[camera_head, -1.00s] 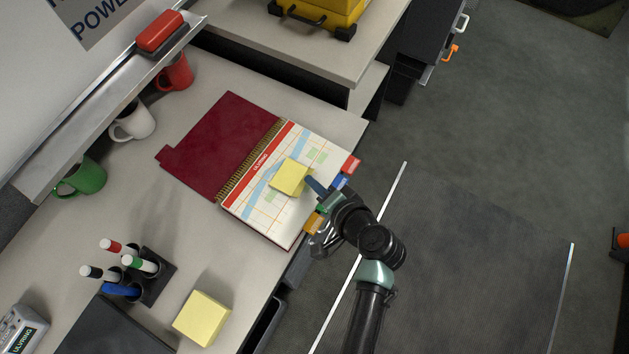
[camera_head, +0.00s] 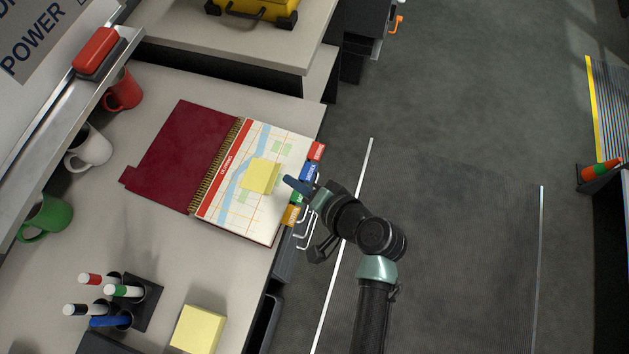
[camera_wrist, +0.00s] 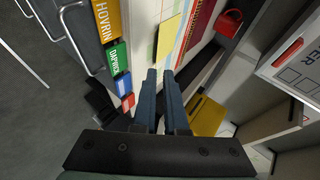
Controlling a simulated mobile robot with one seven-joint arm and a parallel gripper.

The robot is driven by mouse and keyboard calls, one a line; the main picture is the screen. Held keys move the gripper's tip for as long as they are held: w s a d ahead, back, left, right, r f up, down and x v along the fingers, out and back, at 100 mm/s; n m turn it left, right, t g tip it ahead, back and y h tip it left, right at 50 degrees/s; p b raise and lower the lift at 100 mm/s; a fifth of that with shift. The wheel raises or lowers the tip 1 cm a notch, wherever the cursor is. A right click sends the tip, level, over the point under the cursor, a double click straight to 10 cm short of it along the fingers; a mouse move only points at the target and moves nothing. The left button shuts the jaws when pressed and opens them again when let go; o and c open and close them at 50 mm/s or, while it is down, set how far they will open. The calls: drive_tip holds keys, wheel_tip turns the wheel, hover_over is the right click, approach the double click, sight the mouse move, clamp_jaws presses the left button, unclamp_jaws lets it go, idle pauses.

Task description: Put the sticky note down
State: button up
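The yellow sticky note (camera_head: 261,176) lies on the map page of the open binder (camera_head: 285,150), near the page's middle. It also shows in the wrist view (camera_wrist: 168,38), lying on the page beyond my fingertips. My gripper (camera_head: 287,181) is just right of the note, by the binder's coloured tabs, and looks apart from it. In the wrist view, the two blue fingers of my gripper (camera_wrist: 159,73) stand a narrow gap apart with nothing between them.
A yellow note pad (camera_head: 198,329) and a marker holder (camera_head: 142,302) stand at the front of the desk. Green, white and red mugs (camera_head: 123,90) line the left side. Cabinet handles (camera_head: 307,230) are below the desk edge near my arm.

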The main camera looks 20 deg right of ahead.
drive_tip(key=v, duration=0.7)
drive_tip(key=w+d+r+n+t+h, duration=0.1)
drive_tip(key=w+r+n+t, duration=0.1)
drive_tip(key=w+r, duration=0.55)
drive_tip(key=w+r+n+t+h, duration=0.2)
drive_tip(key=w+r, duration=0.3)
drive_tip(key=r, duration=0.5)
drive_tip(key=w+a+r+n+t+h, duration=0.1)
drive_tip(key=w+r+t, duration=0.1)
drive_tip(key=r, duration=0.7)
drive_tip(key=w+a+r+n+t, duration=0.1)
drive_tip(key=w+r+n+t, duration=0.1)
drive_tip(key=r, duration=0.6)
drive_tip(key=s+a+r+t, duration=0.2)
drive_tip(key=s+r+t, duration=0.1)
drive_tip(key=r, duration=0.6)
drive_tip(key=s+a+r+n+t, duration=0.1)
drive_tip(key=s+a+r+t, duration=0.2)
drive_tip(key=r, duration=0.6)
drive_tip(key=s+a+r+n+t+h, duration=0.1)
drive_tip(key=s+r, duration=0.4)
drive_tip(key=r, duration=0.5)
drive_tip(key=shift+s+a+t, duration=0.25)
drive_tip(key=shift+a+t, duration=0.4)
drive_tip(key=shift+t, duration=0.45)
drive_tip(key=shift+r, duration=0.25)
drive_tip(key=shift+r+p, duration=0.8)
drive_tip(key=shift+p, duration=0.2)
